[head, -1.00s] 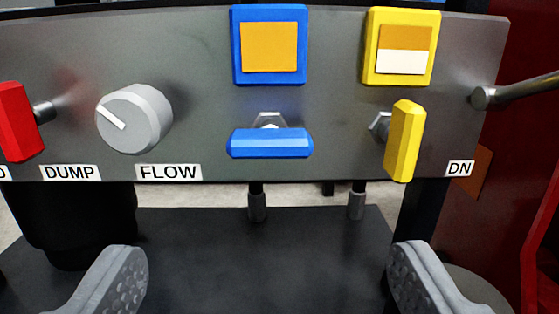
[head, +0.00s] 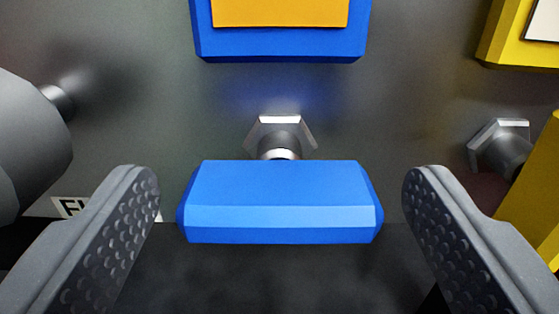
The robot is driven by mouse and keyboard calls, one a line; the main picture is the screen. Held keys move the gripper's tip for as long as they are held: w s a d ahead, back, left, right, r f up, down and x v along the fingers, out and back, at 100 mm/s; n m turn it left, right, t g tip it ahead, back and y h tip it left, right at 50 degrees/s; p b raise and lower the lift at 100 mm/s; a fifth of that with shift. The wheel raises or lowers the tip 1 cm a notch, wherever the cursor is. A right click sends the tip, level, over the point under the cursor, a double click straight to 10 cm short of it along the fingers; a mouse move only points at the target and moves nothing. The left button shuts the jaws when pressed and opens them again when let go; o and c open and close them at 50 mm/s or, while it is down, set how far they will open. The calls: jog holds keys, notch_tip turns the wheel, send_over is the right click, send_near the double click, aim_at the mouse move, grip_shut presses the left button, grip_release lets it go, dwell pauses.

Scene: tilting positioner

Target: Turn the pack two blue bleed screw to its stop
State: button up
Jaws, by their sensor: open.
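The blue bleed screw handle (head: 280,200) lies crosswise, its long side level, on a short metal stem with a hex nut (head: 281,130) on the grey panel. Above it is a blue-framed square with an orange face (head: 281,45). My gripper (head: 282,195) is open, with one grey studded finger to the left of the blue handle and one to the right. A gap shows between each fingertip and the handle's ends. Nothing is held.
A yellow handle (head: 535,190) on its own nut stands close to the right finger, below a yellow-framed square (head: 515,50). A grey knob (head: 25,140) is close to the left finger. The label below it is partly hidden.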

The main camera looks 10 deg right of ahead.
jog(key=shift+w+d, duration=0.1)
jog(key=shift+w, duration=0.1)
jog(key=c, duration=1)
